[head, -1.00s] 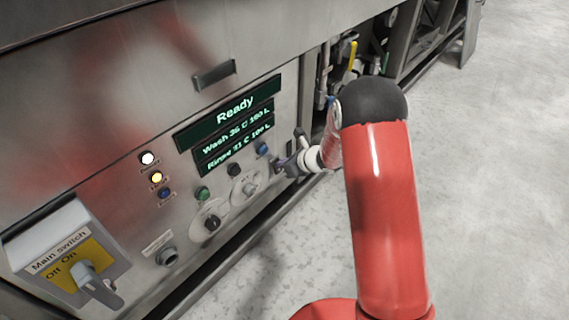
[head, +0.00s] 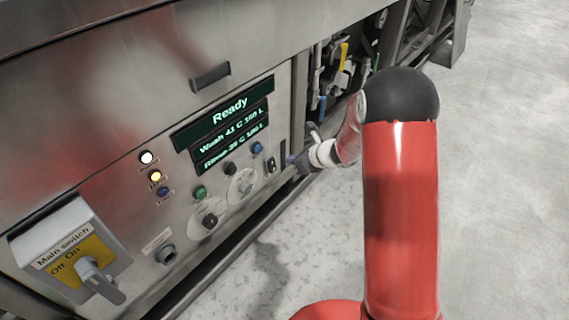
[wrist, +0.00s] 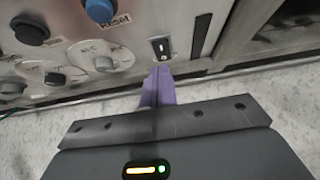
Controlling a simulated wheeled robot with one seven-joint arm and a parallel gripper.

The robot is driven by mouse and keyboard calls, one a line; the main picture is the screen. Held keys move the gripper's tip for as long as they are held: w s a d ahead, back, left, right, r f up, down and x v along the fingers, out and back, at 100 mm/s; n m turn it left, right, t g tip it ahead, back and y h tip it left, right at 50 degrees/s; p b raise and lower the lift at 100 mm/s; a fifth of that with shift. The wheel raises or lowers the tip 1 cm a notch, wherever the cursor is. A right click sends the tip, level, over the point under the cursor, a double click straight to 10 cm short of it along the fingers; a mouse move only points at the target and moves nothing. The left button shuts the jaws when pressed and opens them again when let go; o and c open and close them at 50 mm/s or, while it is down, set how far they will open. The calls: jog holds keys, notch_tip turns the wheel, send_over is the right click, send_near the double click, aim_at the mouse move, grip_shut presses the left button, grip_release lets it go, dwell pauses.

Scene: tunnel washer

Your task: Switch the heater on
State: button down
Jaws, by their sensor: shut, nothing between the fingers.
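A small black rocker switch (head: 271,163) sits at the right end of the steel control panel. It also shows in the wrist view (wrist: 161,48), with white marks on its face; I cannot read a label for it. My gripper (head: 291,160) is just right of the switch, apart from the panel as far as I can see. In the wrist view its purple fingers (wrist: 160,72) are shut together and empty, their tips just below the switch. The green display (head: 228,130) reads Ready, with wash at about 41 C and a blurred rinse line.
A blue Reset button (head: 257,149), a black button (head: 229,168), a green button (head: 199,191) and dials are left of the switch. The main switch (head: 88,270) is at lower left. Open pipework (head: 325,85) lies right of the panel. The floor is clear.

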notch_tip(320, 180, up, 5)
jog(key=s+d, duration=0.2)
jog(key=shift+d+r+p, duration=0.15)
jog(key=shift+d+p, duration=0.15)
jog(key=shift+d, duration=0.1)
jog(key=s+d+r+n+g+h, duration=0.1)
jog(key=s+r+n+g+h, duration=0.1)
jog(key=s+r+n, duration=1.3)
jog(key=s+d+r+n+h, duration=0.1)
jog(key=s+d+n+h, duration=0.2)
jog(key=s+d+n, duration=0.2)
jog(key=s+d+r+n+t+h, duration=0.1)
jog(key=s+d+n, duration=0.4)
jog(key=s, duration=0.7)
jog(key=shift+s+d+r+n+h, duration=0.15)
jog(key=shift+d+r+n+h, duration=0.15)
jog(key=shift+r+h, duration=0.65)
jog(key=shift+f, duration=0.15)
